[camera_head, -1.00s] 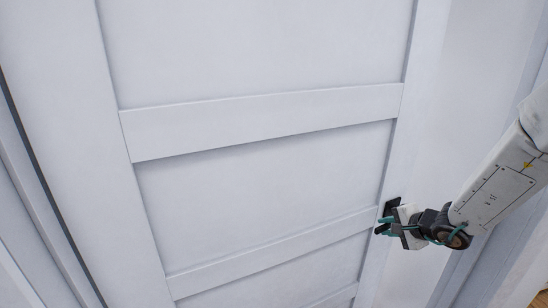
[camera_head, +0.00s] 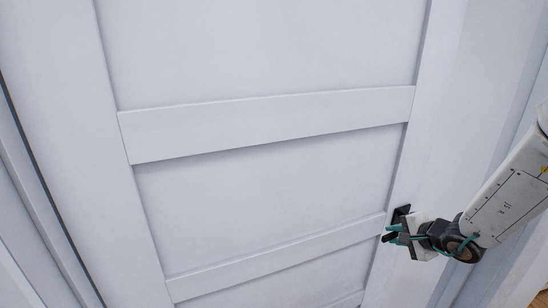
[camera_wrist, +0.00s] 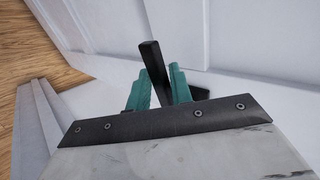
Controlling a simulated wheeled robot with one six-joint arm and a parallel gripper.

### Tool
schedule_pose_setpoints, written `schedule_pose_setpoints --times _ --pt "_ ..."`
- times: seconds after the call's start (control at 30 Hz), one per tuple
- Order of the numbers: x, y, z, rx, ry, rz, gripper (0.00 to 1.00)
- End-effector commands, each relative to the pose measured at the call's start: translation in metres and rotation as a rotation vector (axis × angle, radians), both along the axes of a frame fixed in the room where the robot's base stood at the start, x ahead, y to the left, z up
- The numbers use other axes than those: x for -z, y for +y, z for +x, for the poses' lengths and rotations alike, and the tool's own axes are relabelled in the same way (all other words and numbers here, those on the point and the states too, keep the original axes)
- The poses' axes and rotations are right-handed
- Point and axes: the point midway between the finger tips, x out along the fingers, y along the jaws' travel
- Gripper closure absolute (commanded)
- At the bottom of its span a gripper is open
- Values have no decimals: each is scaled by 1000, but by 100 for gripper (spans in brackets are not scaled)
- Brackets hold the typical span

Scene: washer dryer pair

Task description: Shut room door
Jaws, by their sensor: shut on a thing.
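The white panelled room door (camera_head: 270,205) fills most of the head view. Its black handle (camera_head: 401,213) is near the door's right edge, and it also shows in the wrist view (camera_wrist: 151,58) as a dark bar. My gripper (camera_head: 392,234) is at the handle. In the wrist view its teal fingers (camera_wrist: 158,88) stand on either side of the bar and are shut on it. Part of the handle is hidden behind the fingers.
White frame pieces run along the left (camera_head: 35,170) of the door. Wooden floor (camera_wrist: 25,45) shows at the upper left of the wrist view, beside a white trim piece (camera_wrist: 38,120).

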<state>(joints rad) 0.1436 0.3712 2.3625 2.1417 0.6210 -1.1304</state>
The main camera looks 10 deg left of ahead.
Motion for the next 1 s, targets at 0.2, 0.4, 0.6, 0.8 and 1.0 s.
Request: schedule_pose_setpoints --times 0.2,0.4,0.6,0.8,1.0 --pt "0 -7 -12 25 2 0 100" --pt "0 -12 -23 41 2 -1 100" --pt "0 -14 -28 49 1 0 100" --pt "0 -14 -27 49 1 0 100" --pt "0 -16 -29 55 1 0 100"
